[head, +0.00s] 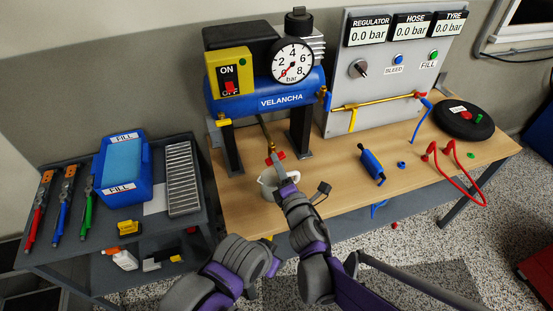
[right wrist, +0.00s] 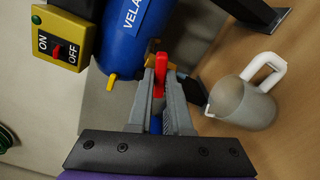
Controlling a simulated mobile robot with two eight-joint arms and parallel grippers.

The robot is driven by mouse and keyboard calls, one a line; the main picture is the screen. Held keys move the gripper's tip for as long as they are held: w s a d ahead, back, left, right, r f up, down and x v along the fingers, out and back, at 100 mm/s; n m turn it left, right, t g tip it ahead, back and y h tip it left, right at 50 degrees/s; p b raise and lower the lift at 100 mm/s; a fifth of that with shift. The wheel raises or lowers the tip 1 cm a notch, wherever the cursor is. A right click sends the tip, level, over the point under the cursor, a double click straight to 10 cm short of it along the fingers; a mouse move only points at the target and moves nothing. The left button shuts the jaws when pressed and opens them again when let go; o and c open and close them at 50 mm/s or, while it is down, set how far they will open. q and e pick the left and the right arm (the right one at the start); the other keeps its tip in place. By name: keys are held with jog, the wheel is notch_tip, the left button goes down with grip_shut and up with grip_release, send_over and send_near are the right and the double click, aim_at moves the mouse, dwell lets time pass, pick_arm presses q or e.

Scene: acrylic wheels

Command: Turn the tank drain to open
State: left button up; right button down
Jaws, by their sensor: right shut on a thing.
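The blue tank (head: 240,104) marked VELANCHA stands on black legs at the back of the wooden bench. A thin drain pipe (head: 263,128) runs down from its underside to a red drain handle (head: 268,160). My right gripper (head: 275,158) is at that handle, below the tank. In the right wrist view the red handle (right wrist: 160,70) sits between the fingertips of the gripper (right wrist: 161,78), which are shut on it. The fingers hide part of the valve, and how far the handle is turned is unclear. My left gripper is not in view.
A pale jug (head: 268,181) with a white handle stands just below the drain, partly behind my right arm; the right wrist view shows the jug (right wrist: 240,102) close beside the gripper. Black tank legs (head: 300,135) flank the drain.

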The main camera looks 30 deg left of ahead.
jog(key=shift+n, duration=0.3)
jog(key=shift+n+p, duration=0.7)
jog(key=shift+n, duration=1.6)
jog(key=shift+n+p, duration=0.8)
jog(key=shift+n, duration=1.4)
